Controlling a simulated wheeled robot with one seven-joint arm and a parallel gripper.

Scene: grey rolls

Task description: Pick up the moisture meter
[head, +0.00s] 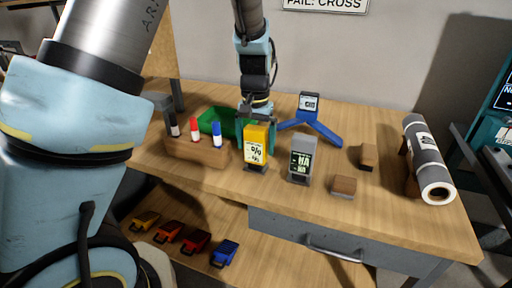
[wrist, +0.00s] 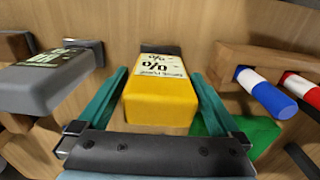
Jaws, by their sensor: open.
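The moisture meter is likely the yellow device (head: 256,144) with a white label marked "%", standing upright on the wooden workbench. In the wrist view the yellow device (wrist: 160,98) sits between the two teal fingers of my gripper (wrist: 158,90). The fingers are apart, with a gap showing on each side of it. In the head view my gripper (head: 257,117) is above and behind the yellow device, and its fingertips are partly hidden. A grey device (head: 301,158) with a dark display stands just right of it; it also shows at left in the wrist view (wrist: 45,82).
A wooden block (head: 197,151) holds red, blue and dark markers at left. A green bin (head: 216,122) is behind. A blue stand (head: 312,126), small wooden blocks (head: 343,186) and a grey roll (head: 428,160) lie right. Several coloured items (head: 195,240) sit on the lower shelf.

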